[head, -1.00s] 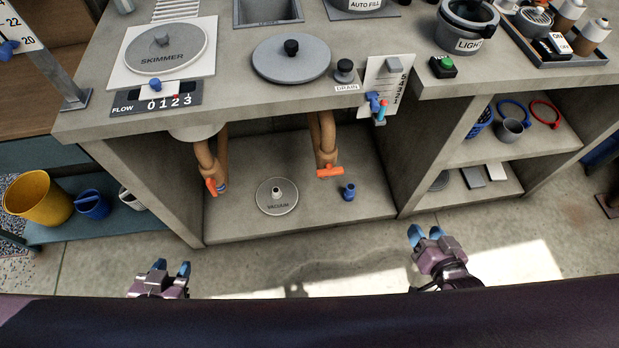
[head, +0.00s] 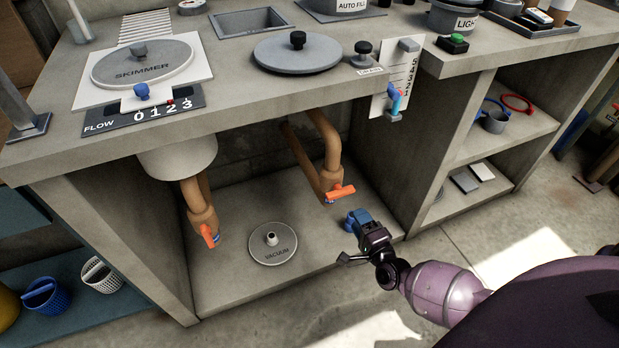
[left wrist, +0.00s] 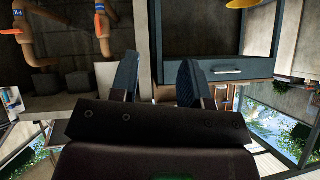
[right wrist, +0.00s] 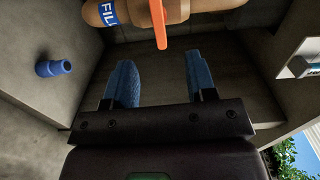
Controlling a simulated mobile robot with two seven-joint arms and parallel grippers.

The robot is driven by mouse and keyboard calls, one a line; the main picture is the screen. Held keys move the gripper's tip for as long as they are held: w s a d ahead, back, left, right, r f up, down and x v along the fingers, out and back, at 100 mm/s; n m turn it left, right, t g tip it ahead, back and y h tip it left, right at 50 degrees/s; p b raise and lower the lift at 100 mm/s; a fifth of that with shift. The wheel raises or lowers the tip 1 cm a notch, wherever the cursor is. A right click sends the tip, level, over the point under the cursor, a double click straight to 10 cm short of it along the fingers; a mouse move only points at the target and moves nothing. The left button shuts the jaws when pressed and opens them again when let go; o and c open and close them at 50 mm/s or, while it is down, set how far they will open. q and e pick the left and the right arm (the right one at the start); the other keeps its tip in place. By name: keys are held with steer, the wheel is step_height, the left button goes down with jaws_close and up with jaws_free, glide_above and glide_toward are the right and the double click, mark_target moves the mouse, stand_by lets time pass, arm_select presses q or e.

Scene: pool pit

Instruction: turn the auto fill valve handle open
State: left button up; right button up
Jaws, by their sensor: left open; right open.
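The auto fill valve handle (head: 341,192) is an orange lever at the lower end of the right-hand tan pipe under the counter, lying roughly crosswise. In the right wrist view the orange handle (right wrist: 158,22) hangs from a pipe with a blue "FILL" label (right wrist: 109,12). My right gripper (head: 357,219) is open and empty, just below and in front of the handle; its fingers (right wrist: 160,80) stand apart with the handle beyond them. My left gripper (left wrist: 158,75) is open and empty in the left wrist view, out of the head view.
A second orange handle (head: 208,236) is on the left pipe. A vacuum lid (head: 273,244) lies on the cabinet floor. A blue fitting (right wrist: 53,68) shows near the right gripper. The counter edge (head: 270,108) overhangs, and a side wall (head: 390,165) bounds the right.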

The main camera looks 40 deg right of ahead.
mark_target(342, 196)
steer(key=shift+m, duration=0.3)
steer(key=x, duration=0.3)
steer(key=b+x, duration=0.1)
steer(key=x, duration=0.2)
steer(key=b+x, duration=0.1)
steer(key=x, duration=0.3)
steer(key=shift+w+f, duration=0.1)
steer(key=shift+f, duration=0.15)
arm_select(q)
steer(key=shift+s+a+f+n+t, duration=0.2)
steer(key=shift+a+n+t, duration=0.1)
steer(key=shift+a+t, duration=0.2)
arm_select(e)
steer(key=shift+w+d+r, duration=0.15)
steer(key=shift+w, duration=0.45)
steer(key=c, duration=0.9)
arm_select(q)
steer(key=shift+d, duration=0.1)
